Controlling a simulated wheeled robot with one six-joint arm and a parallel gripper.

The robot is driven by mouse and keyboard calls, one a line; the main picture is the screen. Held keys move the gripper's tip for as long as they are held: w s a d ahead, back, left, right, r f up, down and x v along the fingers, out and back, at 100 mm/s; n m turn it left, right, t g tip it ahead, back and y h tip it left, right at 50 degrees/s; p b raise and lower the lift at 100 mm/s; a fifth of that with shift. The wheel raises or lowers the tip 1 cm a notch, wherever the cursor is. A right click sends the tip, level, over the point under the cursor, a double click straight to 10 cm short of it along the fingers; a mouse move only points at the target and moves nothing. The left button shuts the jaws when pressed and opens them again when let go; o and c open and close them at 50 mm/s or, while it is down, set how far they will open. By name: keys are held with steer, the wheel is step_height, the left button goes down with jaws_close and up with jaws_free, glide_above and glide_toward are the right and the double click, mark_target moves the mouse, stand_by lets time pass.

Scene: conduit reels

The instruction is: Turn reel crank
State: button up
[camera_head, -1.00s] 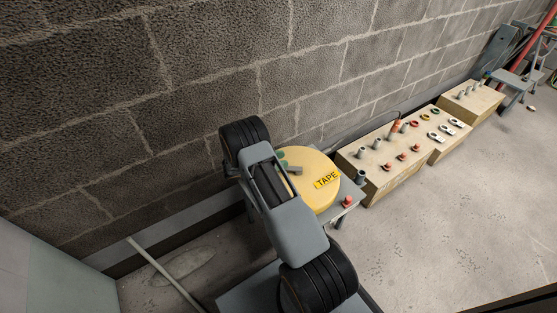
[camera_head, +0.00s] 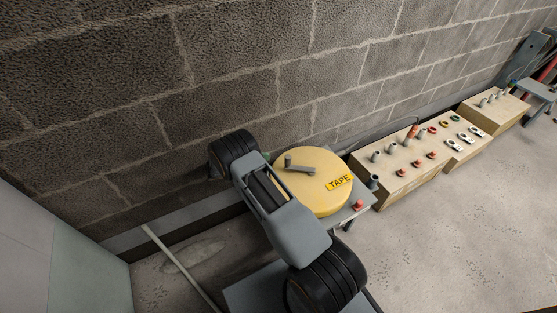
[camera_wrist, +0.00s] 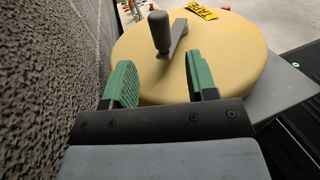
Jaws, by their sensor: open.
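The yellow reel (camera_head: 318,187), a round drum labelled TAPE, lies flat on a grey stand and also shows in the wrist view (camera_wrist: 235,62). Its grey crank (camera_head: 301,168) lies across the top, with an upright handle knob (camera_wrist: 159,32) at its outer end. In the wrist view my gripper (camera_wrist: 163,86) has its two green fingers apart and empty, at the near edge of the reel. The crank handle stands beyond the fingertips, between their lines, and appears apart from them.
A block wall (camera_wrist: 60,80) runs close on the left of my gripper. A red button (camera_head: 358,205) sits on the stand's corner. Wooden boxes with pegs and fittings (camera_head: 398,182) stand along the wall to the right. The floor (camera_head: 470,225) before them is clear.

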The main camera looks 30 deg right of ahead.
steer(key=shift+v, duration=1.55)
steer(key=shift+c, duration=0.3)
